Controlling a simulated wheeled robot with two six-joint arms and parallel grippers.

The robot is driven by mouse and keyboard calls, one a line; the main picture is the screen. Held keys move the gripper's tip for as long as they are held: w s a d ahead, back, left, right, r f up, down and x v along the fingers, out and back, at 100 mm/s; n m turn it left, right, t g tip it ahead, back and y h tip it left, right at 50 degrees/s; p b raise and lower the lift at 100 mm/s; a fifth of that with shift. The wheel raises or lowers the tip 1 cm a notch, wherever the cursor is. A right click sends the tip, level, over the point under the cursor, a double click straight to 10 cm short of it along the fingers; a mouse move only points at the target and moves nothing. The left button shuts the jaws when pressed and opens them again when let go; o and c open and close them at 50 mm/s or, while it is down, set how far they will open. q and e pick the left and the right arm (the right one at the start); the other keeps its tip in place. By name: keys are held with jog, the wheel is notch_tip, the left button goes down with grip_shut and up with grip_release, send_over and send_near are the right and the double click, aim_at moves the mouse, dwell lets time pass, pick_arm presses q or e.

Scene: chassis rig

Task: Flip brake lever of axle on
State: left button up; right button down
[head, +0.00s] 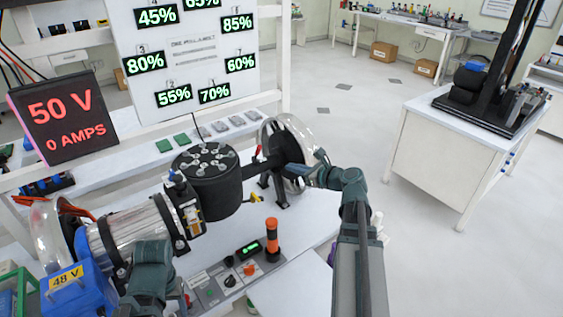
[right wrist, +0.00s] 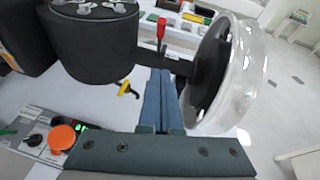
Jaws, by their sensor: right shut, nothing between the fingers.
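The axle (right wrist: 178,66) runs from a round black drum (head: 207,181) to a wheel under a clear cover (head: 287,150). A lever with a red handle (right wrist: 161,28) stands upright behind the axle in the right wrist view. My right gripper (head: 318,172) is at the wheel's right side in the head view. Its fingers (right wrist: 160,75) are shut and empty, pointing toward the axle below the red handle. Contact cannot be told. Part of my left arm shows at the lower left, but its gripper does not show.
A control panel (head: 222,281) with an orange-topped post (head: 272,235) stands in front. A yellow handle (right wrist: 127,88) sits beneath the drum. A metal cylinder (head: 130,238) and a blue 48 V box (head: 66,290) are at left. Open floor lies to the right.

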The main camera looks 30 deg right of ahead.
jog(key=b, duration=0.3)
send_near(257, 155)
notch_tip(257, 155, down, 3)
jog(key=w, duration=0.1)
jog(key=shift+w+a+r+p, duration=0.15)
jog(key=shift+w+r+p, duration=0.45)
jog(key=shift+w, duration=0.3)
jog(key=shift+w+a+r+p, duration=0.15)
jog(key=shift+w+r+p, duration=0.5)
jog(key=shift+w, duration=0.25)
jog(key=w+r+g+p, duration=0.1)
jog(key=w+g+p, duration=0.2)
jog(key=p, duration=0.4)
jog(key=w+a+r+g+h+p, duration=0.1)
jog(key=w+r+g+p, duration=0.1)
jog(key=w+p, duration=0.3)
jog(key=shift+r+m+g+p, duration=0.35)
jog(key=shift+g+p, duration=0.55)
jog(key=shift+p, duration=0.35)
